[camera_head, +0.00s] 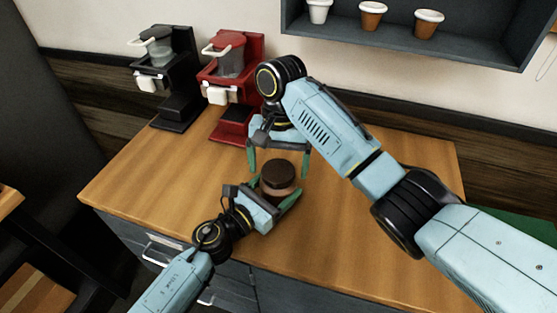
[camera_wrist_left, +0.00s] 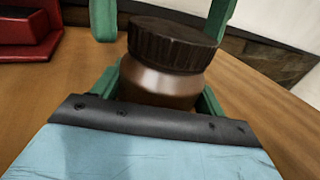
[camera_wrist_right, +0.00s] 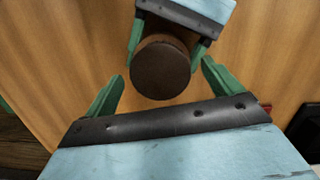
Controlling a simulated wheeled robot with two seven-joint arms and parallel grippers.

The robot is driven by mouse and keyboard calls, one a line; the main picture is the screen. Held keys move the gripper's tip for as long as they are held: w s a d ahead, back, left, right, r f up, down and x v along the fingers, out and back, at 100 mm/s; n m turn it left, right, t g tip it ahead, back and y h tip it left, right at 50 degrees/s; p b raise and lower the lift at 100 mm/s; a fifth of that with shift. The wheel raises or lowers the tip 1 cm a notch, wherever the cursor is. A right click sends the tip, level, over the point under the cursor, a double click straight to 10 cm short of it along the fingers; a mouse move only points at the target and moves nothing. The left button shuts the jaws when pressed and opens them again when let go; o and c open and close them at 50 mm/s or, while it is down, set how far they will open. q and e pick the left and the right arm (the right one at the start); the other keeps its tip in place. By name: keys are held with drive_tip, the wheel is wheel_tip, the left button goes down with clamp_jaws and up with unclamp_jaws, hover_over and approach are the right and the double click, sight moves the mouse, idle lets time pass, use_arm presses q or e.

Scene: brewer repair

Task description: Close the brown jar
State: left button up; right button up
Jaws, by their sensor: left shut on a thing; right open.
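The brown jar (camera_head: 279,189) stands upright on the wooden counter, with a dark ribbed lid (camera_head: 279,173) sitting on its top. The jar body shows in the left wrist view (camera_wrist_left: 160,84) under the lid (camera_wrist_left: 172,42). I cannot tell how tightly the lid is seated. My left gripper (camera_head: 277,198) is shut around the jar body from the front left. My right gripper (camera_head: 279,170) is open and points down above the lid, its green fingers on either side and apart from it. In the right wrist view the lid (camera_wrist_right: 160,70) lies between and beyond the open fingers (camera_wrist_right: 160,85).
A red coffee brewer (camera_head: 233,85) and a black brewer (camera_head: 165,80) stand at the back left of the counter (camera_head: 150,185). A dark wall shelf (camera_head: 460,45) holds small pots (camera_head: 372,15). The counter right of the jar is clear beneath my right arm.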

wheel_tip(320, 180, up, 12)
drive_tip(key=w, duration=0.1)
drive_tip(key=shift+w+d, duration=0.2)
drive_tip(key=shift+w, duration=0.2)
use_arm(q)
drive_tip(key=o, duration=2)
drive_tip(key=shift+c, duration=0.2)
drive_tip(key=b+v, duration=0.1)
drive_tip(key=v, duration=1.1)
drive_tip(key=shift+s+a+f+b, duration=0.1)
drive_tip(key=shift+s+a+b, duration=0.15)
drive_tip(key=shift+b, duration=0.1)
drive_tip(key=shift+s+a, duration=0.3)
use_arm(e)
drive_tip(key=shift+f, duration=0.95)
